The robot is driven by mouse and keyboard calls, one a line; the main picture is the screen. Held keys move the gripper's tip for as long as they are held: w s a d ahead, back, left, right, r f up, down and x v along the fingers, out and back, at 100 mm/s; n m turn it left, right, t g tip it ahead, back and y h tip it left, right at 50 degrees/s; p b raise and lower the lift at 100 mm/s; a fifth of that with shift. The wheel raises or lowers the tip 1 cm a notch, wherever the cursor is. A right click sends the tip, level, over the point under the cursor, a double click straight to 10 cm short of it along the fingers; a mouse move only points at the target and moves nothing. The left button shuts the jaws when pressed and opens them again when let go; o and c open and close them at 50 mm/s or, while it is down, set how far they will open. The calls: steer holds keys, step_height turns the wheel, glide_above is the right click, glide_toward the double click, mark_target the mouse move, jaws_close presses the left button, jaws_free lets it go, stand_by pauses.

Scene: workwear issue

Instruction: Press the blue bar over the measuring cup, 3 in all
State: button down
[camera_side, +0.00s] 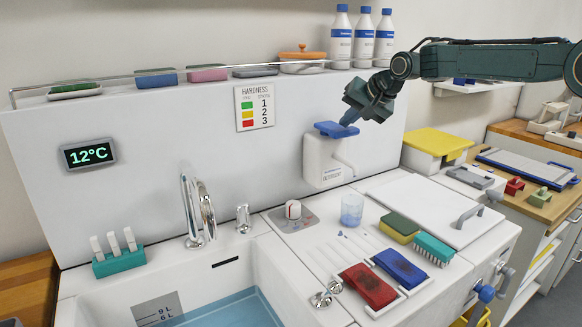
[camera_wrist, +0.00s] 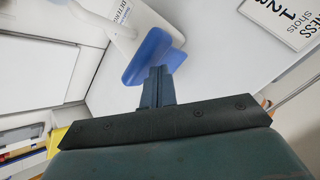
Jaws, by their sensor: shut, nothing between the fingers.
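The blue bar (camera_side: 330,128) tops a white wall dispenser (camera_side: 322,163), whose spout points out to the right. The clear bluish measuring cup (camera_side: 352,213) stands upright on the counter below the spout; whether it holds liquid is unclear. My gripper (camera_side: 349,119) is shut and empty, its fingertips at the right end of the bar. In the wrist view, my gripper's fingertips (camera_wrist: 157,76) overlap the blue bar (camera_wrist: 146,56). I cannot tell whether they touch it or whether it is pushed down.
Blue specks (camera_side: 342,234) lie beside the cup. A yellow-green sponge (camera_side: 400,227), teal brush (camera_side: 434,247) and red and blue pads (camera_side: 368,286) are to the front right. A tap (camera_side: 195,210) and water-filled sink (camera_side: 215,308) are left. A hardness chart (camera_side: 254,107) hangs behind.

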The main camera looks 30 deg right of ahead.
steer(key=shift+f, duration=0.8)
stand_by(1.0)
steer(key=shift+r, duration=1.2)
steer(key=shift+r, duration=3)
